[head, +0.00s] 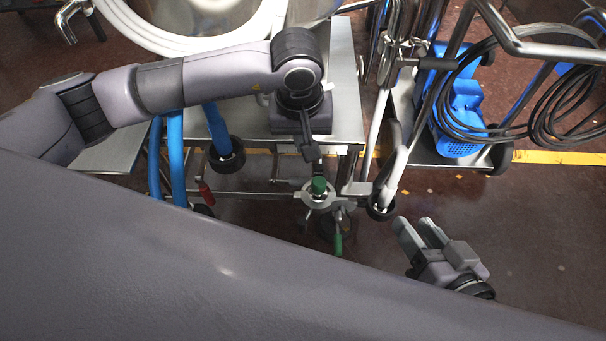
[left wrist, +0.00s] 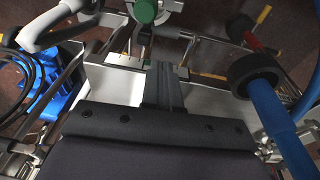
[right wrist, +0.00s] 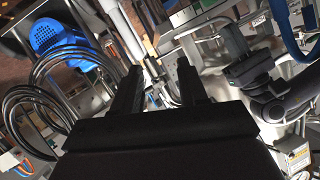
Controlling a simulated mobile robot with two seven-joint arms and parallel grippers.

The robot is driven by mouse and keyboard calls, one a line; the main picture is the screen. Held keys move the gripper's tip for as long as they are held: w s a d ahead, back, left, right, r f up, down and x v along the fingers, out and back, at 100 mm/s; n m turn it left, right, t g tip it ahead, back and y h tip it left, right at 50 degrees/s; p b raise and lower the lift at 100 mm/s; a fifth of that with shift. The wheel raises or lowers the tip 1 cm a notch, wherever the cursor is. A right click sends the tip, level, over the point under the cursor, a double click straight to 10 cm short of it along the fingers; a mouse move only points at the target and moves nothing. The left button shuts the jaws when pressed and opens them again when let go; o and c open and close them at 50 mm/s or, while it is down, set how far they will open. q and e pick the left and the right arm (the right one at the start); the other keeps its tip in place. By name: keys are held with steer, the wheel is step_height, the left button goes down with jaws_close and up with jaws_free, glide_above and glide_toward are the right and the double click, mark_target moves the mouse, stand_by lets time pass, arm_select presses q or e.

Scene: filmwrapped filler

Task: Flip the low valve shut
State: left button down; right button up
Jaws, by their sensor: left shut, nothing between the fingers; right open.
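A round metal valve fitting with a green knob (head: 319,186) sits low at the front of the steel frame in the head view. A green lever (head: 338,245) hangs below it, partly hidden by my arm. A red handle (head: 206,193) is on the pipe to its left. I cannot tell for sure which of these is the low valve. My left gripper (head: 311,154) is shut and empty, just behind and above the green knob. The left wrist view shows the green knob (left wrist: 146,12) beyond the left fingertips (left wrist: 163,68). My right gripper (head: 418,230) is open and empty, right of the fitting.
Blue hoses (head: 175,160) run down on the left. A steel table (head: 342,90) stands behind the fitting. The floor right of my right gripper is clear.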

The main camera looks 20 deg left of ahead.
mark_target(300, 178)
arm_select(q)
steer(key=shift+w+a+r+y, duration=0.1)
steer(key=shift+w+a+y, duration=0.35)
steer(key=shift+a, duration=0.1)
steer(key=f+b, duration=0.1)
steer(key=f, duration=0.3)
steer(key=w+f+b, duration=0.1)
steer(key=f+b, duration=0.1)
steer(key=f, duration=0.2)
steer(key=f+b, duration=0.2)
steer(key=f, duration=0.3)
steer(key=shift+w+a+f, duration=0.1)
steer(key=shift+w+a, duration=0.05)
steer(key=shift+f, duration=0.3)
arm_select(e)
steer(key=d, duration=0.1)
steer(key=d+n+t, duration=0.1)
steer(key=t, duration=0.1)
steer(key=shift+s+d+f+n+h, duration=0.2)
steer(key=shift+s+d+n+h, duration=0.1)
steer(key=shift+d+h, duration=0.1)
steer(key=shift+w+r, duration=0.1)
